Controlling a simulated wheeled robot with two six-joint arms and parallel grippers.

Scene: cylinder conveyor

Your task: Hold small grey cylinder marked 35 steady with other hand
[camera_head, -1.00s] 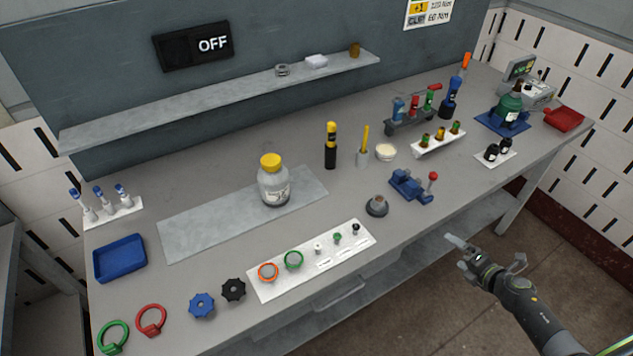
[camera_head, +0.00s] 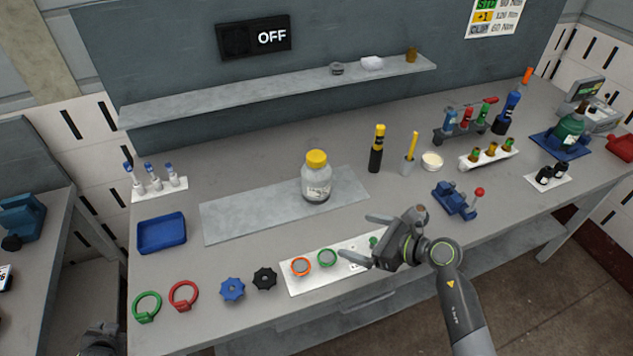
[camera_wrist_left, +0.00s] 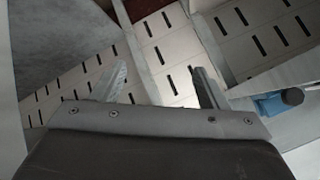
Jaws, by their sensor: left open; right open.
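I cannot make out a marking 35 on anything. A small grey round piece (camera_head: 337,69) sits on the wall shelf; its marking is too small to read. The dark grey round piece seen earlier at the bench front is now hidden behind my right gripper. My right gripper (camera_head: 357,238) is open, with nothing visible between its fingers, over the bench's front edge and the white strip (camera_head: 290,287). My left gripper (camera_wrist_left: 160,85) is open and empty in the left wrist view, with white slotted panels beyond it.
The grey bench (camera_head: 210,265) holds a yellow-capped jar (camera_head: 316,184) on a grey mat, a blue tray (camera_head: 162,233), rings and knobs at the front left. A blue clamp-like tool (camera_head: 452,202) stands right of my right gripper. Another bench is at far left.

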